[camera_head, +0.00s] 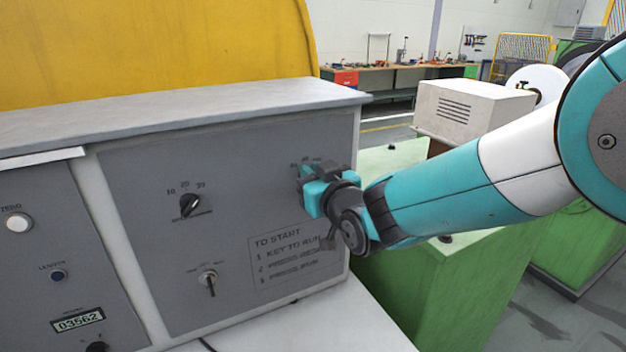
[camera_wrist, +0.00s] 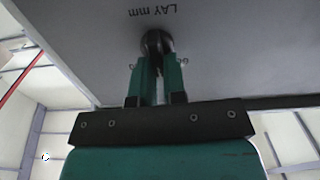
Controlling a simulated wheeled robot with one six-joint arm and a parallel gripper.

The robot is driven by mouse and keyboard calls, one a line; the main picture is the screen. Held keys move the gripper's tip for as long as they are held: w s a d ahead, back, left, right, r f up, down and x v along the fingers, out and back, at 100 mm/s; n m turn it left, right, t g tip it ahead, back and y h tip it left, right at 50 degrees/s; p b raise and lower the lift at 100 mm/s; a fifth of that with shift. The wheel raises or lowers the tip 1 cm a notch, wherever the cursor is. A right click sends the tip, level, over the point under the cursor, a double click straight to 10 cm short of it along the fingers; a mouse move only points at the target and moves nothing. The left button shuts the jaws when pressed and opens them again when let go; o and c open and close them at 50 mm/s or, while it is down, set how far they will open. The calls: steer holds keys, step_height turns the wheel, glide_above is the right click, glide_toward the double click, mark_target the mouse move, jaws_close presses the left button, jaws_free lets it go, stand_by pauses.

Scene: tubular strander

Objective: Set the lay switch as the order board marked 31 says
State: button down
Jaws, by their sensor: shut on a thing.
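The lay switch is a dark round knob (camera_wrist: 156,40) on the grey panel in the wrist view, with the label "LAY mm" upside down beside it. My gripper (camera_wrist: 158,68) is shut on this knob, one finger on each side. In the head view my gripper (camera_head: 310,183) is at the right part of the grey panel (camera_head: 255,190) and hides the switch. Small marks show just above it, too blurred to read. The knob's pointer setting cannot be made out. No order board marked 31 shows in either view.
A black selector knob (camera_head: 189,205) marked 10, 20, 30 and a key switch (camera_head: 209,279) are on the same panel, left of my gripper. A left panel has a white button (camera_head: 17,222) and a counter (camera_head: 78,320). Green cabinets (camera_head: 440,275) stand right, beneath my arm.

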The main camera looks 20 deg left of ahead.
steer(key=n+b, duration=0.2)
steer(key=b, duration=0.1)
steer(key=n+b, duration=0.3)
steer(key=b, duration=0.1)
steer(key=n+b, duration=0.2)
steer(key=b, duration=0.1)
steer(key=shift+s+a+f+n+b, duration=0.25)
steer(key=shift+s+a+n+b, duration=0.05)
steer(key=shift+s+n, duration=0.1)
steer(key=shift+n, duration=0.3)
steer(key=c, duration=1.2)
jaws_free()
steer(key=b+v, duration=0.5)
steer(key=v, duration=1.2)
steer(key=shift+s+d, duration=0.15)
steer(key=shift+s, duration=0.05)
